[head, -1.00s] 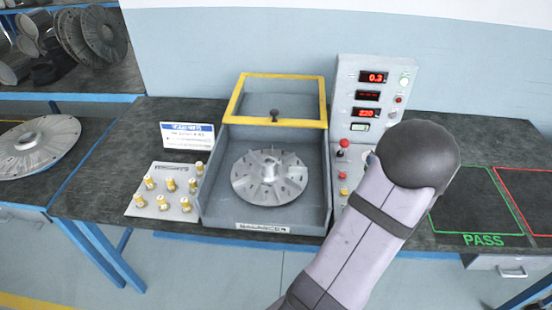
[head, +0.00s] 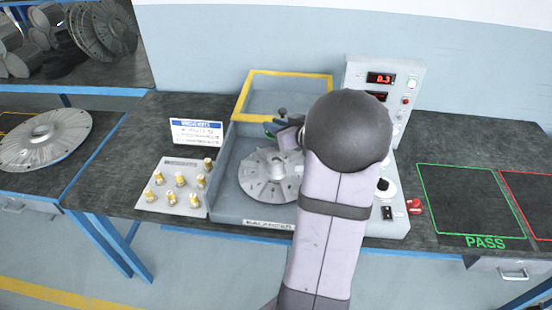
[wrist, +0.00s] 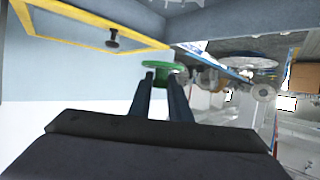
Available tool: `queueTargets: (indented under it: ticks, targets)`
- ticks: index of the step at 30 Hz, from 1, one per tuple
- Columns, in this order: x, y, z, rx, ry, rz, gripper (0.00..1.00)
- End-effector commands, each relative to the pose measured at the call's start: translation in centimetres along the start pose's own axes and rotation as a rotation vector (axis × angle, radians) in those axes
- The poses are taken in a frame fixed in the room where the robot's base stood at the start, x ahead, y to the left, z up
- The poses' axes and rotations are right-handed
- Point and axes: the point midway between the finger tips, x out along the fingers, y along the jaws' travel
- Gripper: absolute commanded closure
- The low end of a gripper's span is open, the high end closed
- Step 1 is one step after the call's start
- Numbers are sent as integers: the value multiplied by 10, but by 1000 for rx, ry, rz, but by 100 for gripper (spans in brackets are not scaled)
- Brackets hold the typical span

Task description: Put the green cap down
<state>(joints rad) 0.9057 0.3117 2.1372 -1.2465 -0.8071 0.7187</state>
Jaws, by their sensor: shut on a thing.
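The green cap (wrist: 163,66) is between the fingertips of my gripper (wrist: 163,75) in the wrist view, and my gripper is shut on it. In the head view my gripper (head: 277,134) is over the back part of the grey balancer box (head: 226,180), near the black knob of its yellow-framed lid (head: 250,95). Only a small green edge of the cap (head: 269,131) shows there. The cap looks held up in the air. A finned metal rotor (head: 262,183) sits in the box, partly hidden by my arm.
A plate with several brass pegs (head: 170,198) lies left of the box, below a white sign (head: 197,132). The control panel (head: 410,75) stands right of it, partly hidden by my arm. The green PASS square (head: 470,200) is bare. Another rotor (head: 45,140) lies far left.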

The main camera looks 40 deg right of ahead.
Motion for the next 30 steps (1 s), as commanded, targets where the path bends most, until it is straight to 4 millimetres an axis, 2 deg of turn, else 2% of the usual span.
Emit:
queueTargets:
  ticks: [10, 21, 30]
  targets:
    - [1, 2, 5, 14, 2, 37, 100]
    - [19, 2, 50, 17, 0, 36, 100]
    - [23, 3, 59, 13, 2, 37, 100]
